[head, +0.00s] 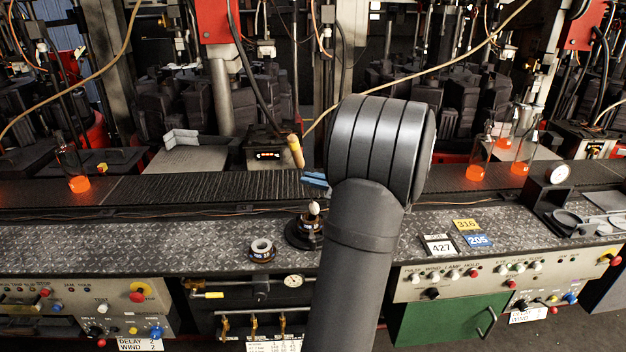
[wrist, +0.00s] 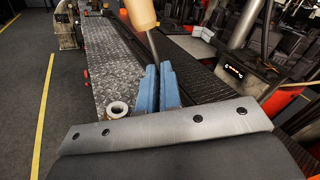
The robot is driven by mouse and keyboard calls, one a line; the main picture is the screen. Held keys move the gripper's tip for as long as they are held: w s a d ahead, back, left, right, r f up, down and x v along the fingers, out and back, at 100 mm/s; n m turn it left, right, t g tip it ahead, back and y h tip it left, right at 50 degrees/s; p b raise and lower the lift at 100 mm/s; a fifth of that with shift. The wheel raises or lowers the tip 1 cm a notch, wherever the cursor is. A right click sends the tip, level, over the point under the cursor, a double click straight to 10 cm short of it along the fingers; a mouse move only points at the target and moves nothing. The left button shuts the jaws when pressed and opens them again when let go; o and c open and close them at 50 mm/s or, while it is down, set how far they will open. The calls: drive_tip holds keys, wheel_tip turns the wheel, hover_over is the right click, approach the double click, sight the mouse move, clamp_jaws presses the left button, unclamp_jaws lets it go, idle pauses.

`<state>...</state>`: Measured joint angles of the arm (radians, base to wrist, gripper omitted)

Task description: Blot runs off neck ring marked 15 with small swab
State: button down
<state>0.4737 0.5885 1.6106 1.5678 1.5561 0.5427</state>
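My gripper (head: 315,179) has blue fingers, shown in the wrist view (wrist: 158,88) closed around a thin metal rod. The rod belongs to a swab with a tan handle (head: 295,151), held tilted with the handle up; the handle also shows in the wrist view (wrist: 141,13). A pale rounded tip (head: 314,208), in line with the rod, shows over a dark round piece (head: 304,233); I cannot tell whether they touch. A pale-topped ring on a dark labelled base (head: 262,248) stands to its left and shows in the wrist view (wrist: 117,110). Its label is too small to read surely.
Plates marked 316 (head: 466,225), 205 (head: 479,241) and 427 (head: 439,247) lie on the metal bench (head: 160,245). Glowing orange glass (head: 79,183) stands on the conveyor (head: 200,188) behind. A gauge stand (head: 550,190) is at right. The bench left of the ring is clear.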

drive_tip(key=shift+f, duration=0.6)
idle(0.6)
drive_tip(key=shift+a, duration=0.15)
drive_tip(key=shift+a+r, duration=0.1)
drive_tip(key=shift+a, duration=0.7)
drive_tip(key=shift+d, duration=0.1)
drive_tip(key=shift+d, duration=0.85)
drive_tip(key=shift+a, duration=0.15)
drive_tip(key=shift+a, duration=0.8)
drive_tip(key=shift+d, duration=0.1)
